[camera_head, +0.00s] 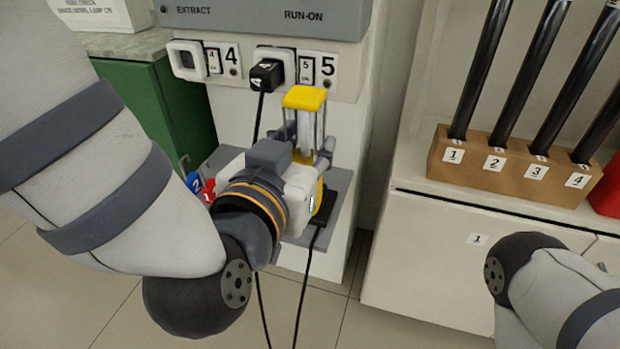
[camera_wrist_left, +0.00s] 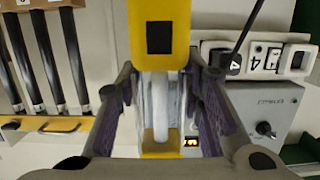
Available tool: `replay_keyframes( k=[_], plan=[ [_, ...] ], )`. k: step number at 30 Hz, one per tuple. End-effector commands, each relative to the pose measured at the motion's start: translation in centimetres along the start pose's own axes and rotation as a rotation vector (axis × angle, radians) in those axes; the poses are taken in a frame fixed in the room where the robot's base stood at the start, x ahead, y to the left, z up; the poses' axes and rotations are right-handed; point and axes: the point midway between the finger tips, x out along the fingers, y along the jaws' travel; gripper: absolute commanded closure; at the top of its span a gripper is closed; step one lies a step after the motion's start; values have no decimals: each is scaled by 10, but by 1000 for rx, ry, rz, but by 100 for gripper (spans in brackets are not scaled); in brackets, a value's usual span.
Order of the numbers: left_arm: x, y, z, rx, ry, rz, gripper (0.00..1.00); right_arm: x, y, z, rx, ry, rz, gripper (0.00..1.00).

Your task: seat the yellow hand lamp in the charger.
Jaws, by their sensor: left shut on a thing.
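The yellow hand lamp (camera_head: 304,98) has a yellow head, a pale clear middle and a yellow lower part. It stands roughly upright in the head view, above the grey shelf. My left gripper (camera_head: 307,140) is shut on its middle, one finger on each side. The left wrist view shows the lamp (camera_wrist_left: 160,28) between the two finger pads (camera_wrist_left: 163,95). A black base with a cable, seemingly the charger (camera_head: 322,212), sits on the shelf beside my gripper. My gripper hides the lamp's lower end, so I cannot tell whether they touch. My right gripper is out of view.
The grey shelf (camera_head: 343,186) juts from the wall unit. Red and blue numbered items (camera_head: 208,190) sit at its left. A black plug (camera_head: 266,76) and cable hang above, by sockets marked 4 and 5. A wooden rack (camera_head: 512,172) holds black rods at right.

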Motion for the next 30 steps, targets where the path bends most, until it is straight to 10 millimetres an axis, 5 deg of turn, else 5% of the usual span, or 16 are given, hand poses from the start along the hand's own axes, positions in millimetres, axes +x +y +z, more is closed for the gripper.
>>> replay_keyframes(
  k=[8,12,20,25,30],
  plan=[
    [86,-21,24,-2,1,2,100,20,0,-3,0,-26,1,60],
    [121,-28,52,-1,-2,4,100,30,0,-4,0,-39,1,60],
    [145,-34,70,-1,1,4,100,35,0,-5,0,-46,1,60],
    [153,-33,100,-1,-3,6,100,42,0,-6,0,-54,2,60],
    [154,-34,100,0,3,4,100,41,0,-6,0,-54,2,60]
  ],
)
